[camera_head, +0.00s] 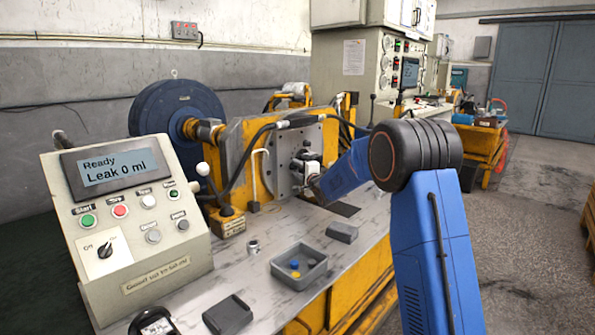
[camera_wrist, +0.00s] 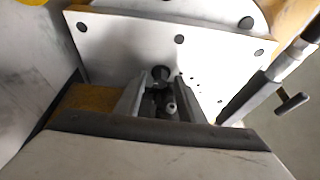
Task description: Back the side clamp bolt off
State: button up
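In the head view my gripper (camera_head: 308,168) is at the plate (camera_head: 284,165) on the yellow stand (camera_head: 233,152); the fingertips are too small to read.
A control box (camera_head: 130,215) at the left reads "Ready, Leak 0 ml". On the bench are a grey tray (camera_head: 313,276) with small blue and yellow pieces, a grey block (camera_head: 342,232), a dark box (camera_head: 228,315) and a small metal fitting (camera_head: 253,247). Black hoses (camera_head: 245,150) loop around the stand.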

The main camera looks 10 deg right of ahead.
grip_shut()
jog(key=shift+n, duration=0.3)
jog(key=n, duration=0.1)
jog(key=n+t, duration=0.1)
jog(key=shift+d+f+n, duration=0.1)
jog(key=shift+f+n, duration=0.15)
jog(key=shift+n, duration=0.05)
jog(key=shift+f+n+t+y, duration=0.1)
jog(key=shift+n+t+y, duration=0.25)
jog(key=shift+n, duration=0.7)
jog(key=shift+n+t+y, duration=0.25)
jog(key=shift+n+y, duration=0.2)
jog(key=shift+n, duration=0.9)
grip_release()
